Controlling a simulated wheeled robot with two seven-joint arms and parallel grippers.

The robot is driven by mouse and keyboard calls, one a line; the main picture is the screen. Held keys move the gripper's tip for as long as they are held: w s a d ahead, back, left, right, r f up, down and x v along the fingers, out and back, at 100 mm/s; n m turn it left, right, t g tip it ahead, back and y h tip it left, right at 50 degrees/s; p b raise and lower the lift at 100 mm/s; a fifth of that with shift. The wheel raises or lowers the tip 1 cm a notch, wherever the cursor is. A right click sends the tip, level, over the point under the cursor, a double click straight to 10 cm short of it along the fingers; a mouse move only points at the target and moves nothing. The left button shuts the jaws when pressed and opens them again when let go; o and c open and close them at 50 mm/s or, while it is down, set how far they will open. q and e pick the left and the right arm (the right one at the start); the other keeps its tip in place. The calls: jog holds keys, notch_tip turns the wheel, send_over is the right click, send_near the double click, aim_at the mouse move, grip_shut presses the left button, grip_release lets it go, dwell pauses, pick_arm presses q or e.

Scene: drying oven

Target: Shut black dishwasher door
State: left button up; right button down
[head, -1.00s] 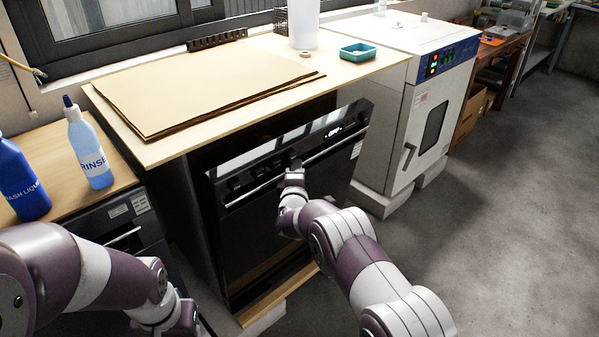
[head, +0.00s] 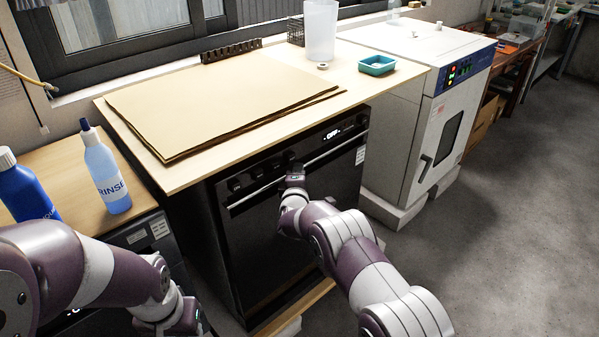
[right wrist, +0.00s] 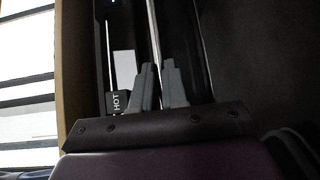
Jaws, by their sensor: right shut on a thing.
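The black dishwasher door (head: 290,225) stands upright under the wooden worktop and looks flush with its cabinet. Its handle is a thin metal bar (head: 325,153) below the panel with knobs and a lit display. My right gripper (head: 295,172) is at the handle, near the middle of the door. In the right wrist view the two grey fingers (right wrist: 161,82) are closed on the metal bar, beside a "HOT" label. My left arm is at the lower left of the head view; its fingers are not clearly shown.
The worktop (head: 180,180) overhangs the door and carries brown sheets (head: 225,95) and a teal tray (head: 376,65). A white oven (head: 425,110) stands to the right. A rinse bottle (head: 107,175) and a blue bottle (head: 28,190) stand left. Floor at right is clear.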

jog(key=shift+w+a+r, duration=0.15)
jog(key=shift+r, duration=0.3)
jog(key=shift+w+a+r, duration=0.1)
jog(key=shift+a+r, duration=0.05)
jog(key=shift+r, duration=0.25)
jog(key=c, duration=1.5)
grip_release()
jog(key=shift+o, duration=0.3)
jog(key=shift+w+a+f+t, duration=0.2)
jog(key=shift+w+a+t, duration=0.05)
jog(key=shift+w+t, duration=0.05)
pick_arm(q)
jog(key=shift+w+a, duration=0.15)
jog(key=shift+w, duration=0.15)
pick_arm(e)
jog(key=shift+s+a+f, duration=0.1)
jog(key=shift+s+f, duration=0.05)
jog(key=shift+s, duration=0.1)
pick_arm(q)
jog(key=shift+r+p, duration=0.75)
jog(key=shift+p, duration=0.15)
pick_arm(e)
jog(key=s+a, duration=0.1)
jog(key=s, duration=1.1)
jog(key=shift+s, duration=0.2)
